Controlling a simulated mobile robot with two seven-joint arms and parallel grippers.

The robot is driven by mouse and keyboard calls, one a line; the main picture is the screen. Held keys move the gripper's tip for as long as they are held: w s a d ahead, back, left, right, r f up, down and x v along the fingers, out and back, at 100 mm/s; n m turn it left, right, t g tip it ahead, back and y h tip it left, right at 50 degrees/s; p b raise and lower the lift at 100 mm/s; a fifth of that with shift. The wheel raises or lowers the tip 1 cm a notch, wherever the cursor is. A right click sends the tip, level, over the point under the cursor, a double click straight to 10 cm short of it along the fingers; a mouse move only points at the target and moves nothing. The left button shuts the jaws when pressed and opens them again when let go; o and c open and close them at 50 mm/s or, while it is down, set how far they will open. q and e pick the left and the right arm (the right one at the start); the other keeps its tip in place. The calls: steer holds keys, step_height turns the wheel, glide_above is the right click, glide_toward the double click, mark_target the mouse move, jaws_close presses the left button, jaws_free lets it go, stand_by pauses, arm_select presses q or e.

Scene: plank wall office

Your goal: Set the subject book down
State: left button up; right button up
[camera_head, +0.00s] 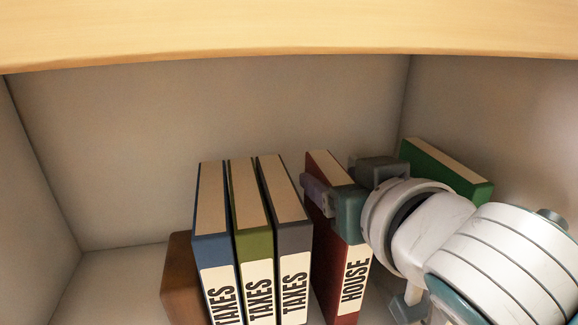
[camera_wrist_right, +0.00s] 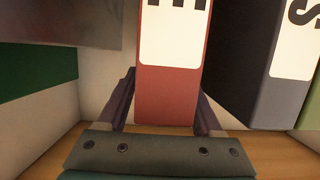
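The red book labelled HOUSE (camera_head: 331,262) stands upright in the shelf compartment in the head view, right of a row of TAXES books. My right gripper (camera_head: 343,182) reaches in from the right with one finger on each side of this book near its top. In the right wrist view the red book (camera_wrist_right: 168,95) fills the space between the two fingers, and the gripper appears shut on it. The book's lower end is cut off in the head view, so I cannot tell whether it touches the shelf floor. My left gripper is not in view.
Blue (camera_head: 212,205), olive (camera_head: 252,245) and grey (camera_head: 293,240) TAXES books stand left of the red book, with a narrow gap. A brown block (camera_head: 177,282) is at their left. A green book (camera_head: 450,172) is behind my right arm. The compartment's far left is empty.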

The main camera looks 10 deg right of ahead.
steer(key=shift+o, duration=0.2)
steer(key=shift+s+r+p, duration=0.25)
steer(key=shift+s+p, duration=0.05)
steer(key=shift+s, duration=0.2)
steer(key=p+v, duration=0.3)
steer(key=v, duration=0.8)
steer(key=shift+d+f, duration=0.1)
steer(key=shift+d, duration=0.05)
